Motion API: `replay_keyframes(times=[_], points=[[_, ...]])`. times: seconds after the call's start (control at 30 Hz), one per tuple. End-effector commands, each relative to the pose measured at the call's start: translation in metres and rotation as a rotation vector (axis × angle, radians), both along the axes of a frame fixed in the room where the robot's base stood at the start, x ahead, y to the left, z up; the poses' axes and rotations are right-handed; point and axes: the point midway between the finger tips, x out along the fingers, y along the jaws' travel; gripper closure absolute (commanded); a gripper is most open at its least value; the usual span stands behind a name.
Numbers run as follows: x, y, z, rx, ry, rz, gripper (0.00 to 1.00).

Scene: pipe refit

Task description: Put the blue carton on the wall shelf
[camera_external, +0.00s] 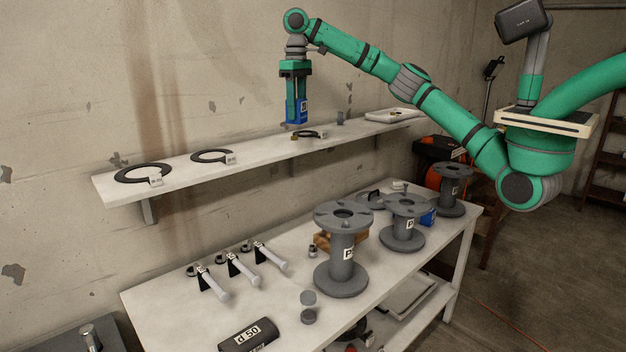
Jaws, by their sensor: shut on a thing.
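My gripper (296,108) points straight down and is shut on a blue carton (303,110) with a small white label. The carton is held upright between the fingers, above the wall shelf (262,156). Its lower end appears a little above the shelf top, but I cannot tell the exact gap or whether it is over the shelf's middle or back edge. Part of the carton is hidden by the green fingers. Another blue item (428,217) sits on the workbench between the grey spools, partly hidden.
The shelf holds black rings (143,173) with white tags, a small ring (309,134) near the carton, and a white flat item (392,115) at right. Bare shelf lies between the rings. The workbench (270,300) below carries flanged spools (342,250) and several white-handled tools (242,268).

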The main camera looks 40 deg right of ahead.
Motion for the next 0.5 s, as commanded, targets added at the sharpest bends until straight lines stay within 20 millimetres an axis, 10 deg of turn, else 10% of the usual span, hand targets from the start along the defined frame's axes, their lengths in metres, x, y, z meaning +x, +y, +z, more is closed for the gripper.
replay_keyframes(times=[0.5], points=[[0.063, 0.018, -0.061, 0.002, 0.001, -0.002, 0.82]])
